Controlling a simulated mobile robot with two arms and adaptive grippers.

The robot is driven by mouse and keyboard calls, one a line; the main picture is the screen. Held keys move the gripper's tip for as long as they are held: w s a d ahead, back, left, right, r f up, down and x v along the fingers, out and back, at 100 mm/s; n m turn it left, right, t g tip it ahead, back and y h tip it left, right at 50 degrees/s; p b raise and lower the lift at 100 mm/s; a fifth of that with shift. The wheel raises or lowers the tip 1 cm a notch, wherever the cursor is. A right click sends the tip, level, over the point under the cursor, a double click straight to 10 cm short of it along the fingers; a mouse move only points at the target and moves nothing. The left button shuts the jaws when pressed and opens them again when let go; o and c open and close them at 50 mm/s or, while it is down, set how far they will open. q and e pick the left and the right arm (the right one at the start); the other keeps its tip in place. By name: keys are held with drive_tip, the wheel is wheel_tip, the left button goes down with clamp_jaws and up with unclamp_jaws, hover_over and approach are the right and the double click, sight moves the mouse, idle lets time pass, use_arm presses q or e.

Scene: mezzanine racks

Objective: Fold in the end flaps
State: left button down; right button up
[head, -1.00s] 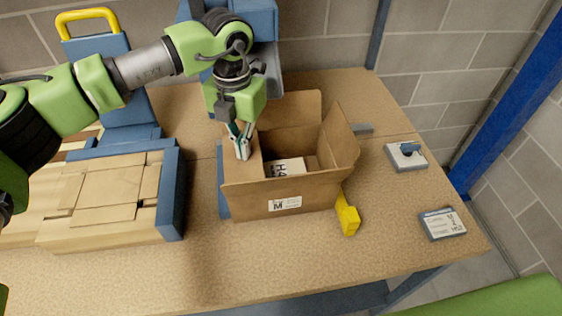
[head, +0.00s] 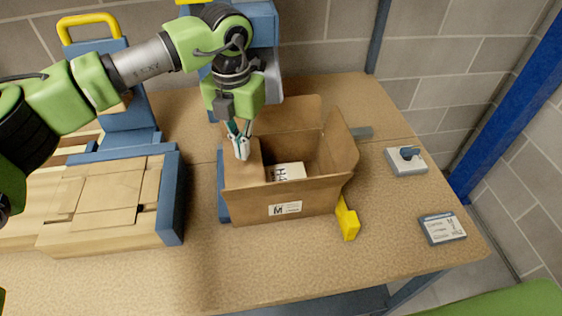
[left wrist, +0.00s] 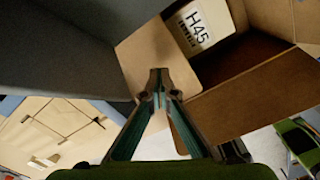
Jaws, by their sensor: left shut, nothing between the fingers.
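An open brown cardboard box (head: 318,203) stands on the table with a white label on its front wall. Its left end flap (head: 248,172) slants inward over the opening; in the left wrist view the same flap (left wrist: 150,50) has rounded corners. The right end flap (head: 341,142) stands up and leans outward. The back flap (head: 290,112) is also up. A carton labelled H45 (head: 288,171) lies inside; its label (left wrist: 195,24) shows in the left wrist view. My left gripper (head: 241,154) is shut and empty, its tips at the left flap. My right gripper is out of view.
The front table is clear.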

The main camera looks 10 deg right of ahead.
use_arm(q)
wheel_tip(320, 180, up, 7)
drive_tip(key=p, duration=0.2)
drive_tip(key=shift+p, duration=0.3)
